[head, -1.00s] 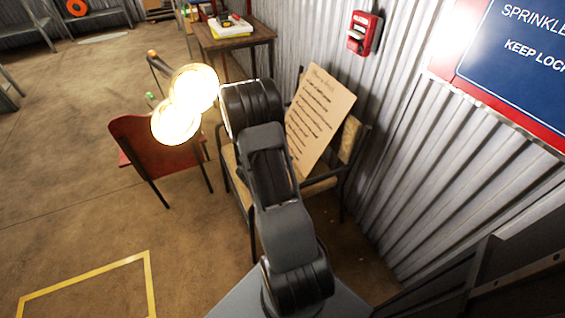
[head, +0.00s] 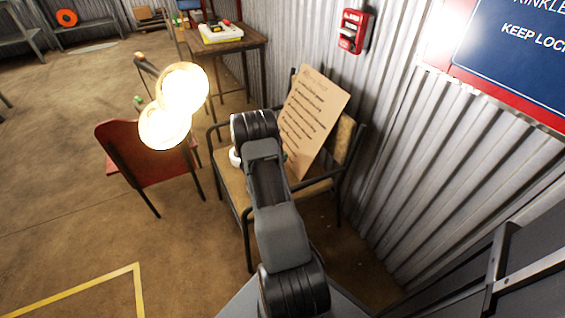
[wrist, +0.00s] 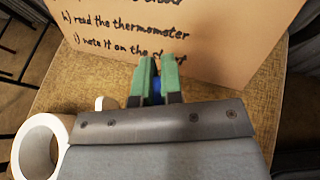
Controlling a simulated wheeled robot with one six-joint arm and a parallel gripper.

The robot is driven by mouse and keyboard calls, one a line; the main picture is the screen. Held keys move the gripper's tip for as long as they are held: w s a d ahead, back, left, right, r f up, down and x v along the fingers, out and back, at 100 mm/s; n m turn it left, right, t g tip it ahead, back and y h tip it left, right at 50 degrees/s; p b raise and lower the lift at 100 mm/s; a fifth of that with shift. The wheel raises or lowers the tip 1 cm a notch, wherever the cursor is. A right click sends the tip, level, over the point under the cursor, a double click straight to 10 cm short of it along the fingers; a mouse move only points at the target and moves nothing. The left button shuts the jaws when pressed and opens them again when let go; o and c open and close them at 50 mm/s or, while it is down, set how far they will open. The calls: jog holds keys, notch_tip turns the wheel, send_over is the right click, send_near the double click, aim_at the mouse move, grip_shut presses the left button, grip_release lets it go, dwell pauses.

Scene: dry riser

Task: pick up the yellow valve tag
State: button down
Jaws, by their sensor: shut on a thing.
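My gripper (wrist: 158,82) shows in the wrist view with two green fingers. It is shut on a small blue thing (wrist: 157,90), mostly hidden between the fingers. It is over the tan seat of a chair, in front of a cardboard sign. In the head view my own arm hides the gripper. I cannot make out a yellow valve tag in either view.
The cardboard sign (head: 312,115) leans on the armchair (head: 236,190). A white ring-shaped thing (wrist: 22,150) is left of my gripper. A red chair (head: 150,155), bright lamps (head: 165,125) and a wooden table (head: 228,45) stand beyond. Corrugated wall is at right.

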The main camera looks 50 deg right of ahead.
jog(key=shift+f+b, duration=0.3)
jog(key=shift+f, duration=0.85)
jog(key=shift+f, duration=0.1)
jog(key=shift+f, duration=0.15)
jog(key=c, duration=1.3)
grip_release()
jog(key=shift+o, duration=0.2)
